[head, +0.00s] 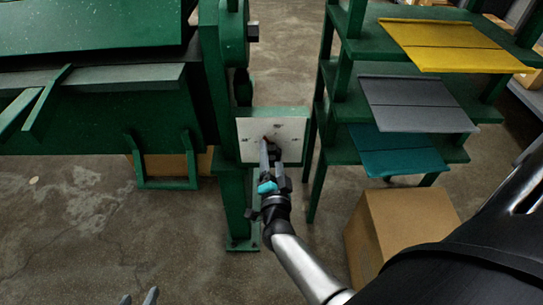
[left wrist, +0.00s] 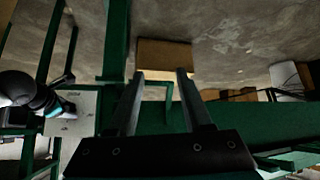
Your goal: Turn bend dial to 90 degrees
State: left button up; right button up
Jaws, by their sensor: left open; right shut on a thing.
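The bend dial's white plate (head: 291,130) is mounted in a green frame at the right end of the green machine. Small dark marks on it are too small to read. My right gripper (head: 268,153) reaches up to the plate's middle and is shut on the dial's knob, which the fingers mostly hide; its angle cannot be told. The plate (left wrist: 72,127) also shows at the left of the left wrist view, with my right arm beside it. My left gripper (head: 138,298) is at the bottom edge of the head view, open and empty, away from the dial; its fingers (left wrist: 160,75) show apart in the left wrist view.
A green rack (head: 347,103) with yellow (head: 450,45), grey (head: 415,104) and teal (head: 395,152) sheets stands right of the dial. A cardboard box (head: 400,225) sits on the floor below it. The green machine (head: 100,110) fills the upper left. Concrete floor is clear at lower left.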

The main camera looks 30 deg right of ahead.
jog(key=m+b, duration=0.1)
jog(key=m, duration=0.4)
jog(key=shift+a, duration=0.2)
pick_arm(q)
jog(key=shift+w+d+r+t+h+b, duration=0.1)
jog(key=shift+w+d+t+h, duration=0.2)
jog(key=shift+d+t, duration=0.25)
jog(key=shift+w+d+r+t+h+b, duration=0.15)
jog(key=shift+w+d+t+h, duration=0.25)
jog(key=shift+d, duration=0.25)
jog(key=shift+w+d+r+t+h+b, duration=0.1)
jog(key=shift+w+d+t+h, duration=0.15)
jog(key=shift+d+t, duration=0.35)
pick_arm(e)
jog(key=shift+r+m+h, duration=0.1)
jog(key=shift+m+h, duration=0.4)
jog(key=shift+m, duration=1.6)
jog(key=o, duration=1.3)
jog(key=shift+o, duration=0.2)
jog(key=shift+d, duration=0.1)
